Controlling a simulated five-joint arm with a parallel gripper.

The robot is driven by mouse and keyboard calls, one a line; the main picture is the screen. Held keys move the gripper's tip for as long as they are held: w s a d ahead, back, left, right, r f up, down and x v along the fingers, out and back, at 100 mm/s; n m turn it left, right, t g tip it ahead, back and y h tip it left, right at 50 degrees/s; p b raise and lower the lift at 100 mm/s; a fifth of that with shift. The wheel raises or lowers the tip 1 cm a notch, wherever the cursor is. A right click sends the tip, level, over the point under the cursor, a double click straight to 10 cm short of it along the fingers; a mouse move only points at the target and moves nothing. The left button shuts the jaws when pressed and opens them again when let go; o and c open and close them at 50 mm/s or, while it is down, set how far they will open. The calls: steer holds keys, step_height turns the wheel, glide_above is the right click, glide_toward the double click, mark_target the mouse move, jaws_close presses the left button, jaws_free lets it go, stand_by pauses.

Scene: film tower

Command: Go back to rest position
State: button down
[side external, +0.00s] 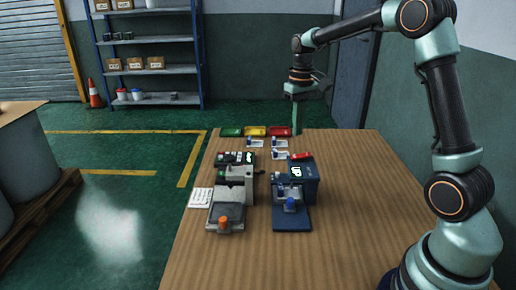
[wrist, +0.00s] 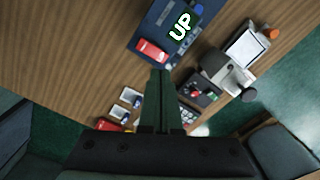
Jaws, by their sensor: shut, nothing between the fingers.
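My gripper (side external: 296,116) hangs pointing down near the far edge of the wooden table (side external: 350,190) in the side view, beside the red tray and above the table top. In the wrist view my gripper (wrist: 160,75) shows its two fingers together, shut and with nothing between them. The arm reaches in from the right, its upper links raised high over the table. The fingertips appear close to the far table edge; the exact height above it is hard to tell.
A grey machine (side external: 235,190) and a blue machine (side external: 290,203) with an "UP" display stand mid-table. Green (side external: 231,132), yellow (side external: 255,131) and red (side external: 279,131) trays line the far edge. Small white cards (side external: 280,142) lie between. The table's right side is clear.

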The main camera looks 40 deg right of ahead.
steer(key=shift+r, duration=0.15)
steer(key=s+a+r+n+t, duration=0.1)
steer(key=s+a+r+t, duration=0.1)
steer(key=s+a, duration=0.5)
steer(key=s+a+r+n+t, duration=0.2)
steer(key=s+a+r+t, duration=0.1)
steer(key=s+a, duration=0.3)
steer(key=shift+s+a+r+t, duration=0.15)
steer(key=shift+s+a+t, duration=0.2)
steer(key=shift+s, duration=0.7)
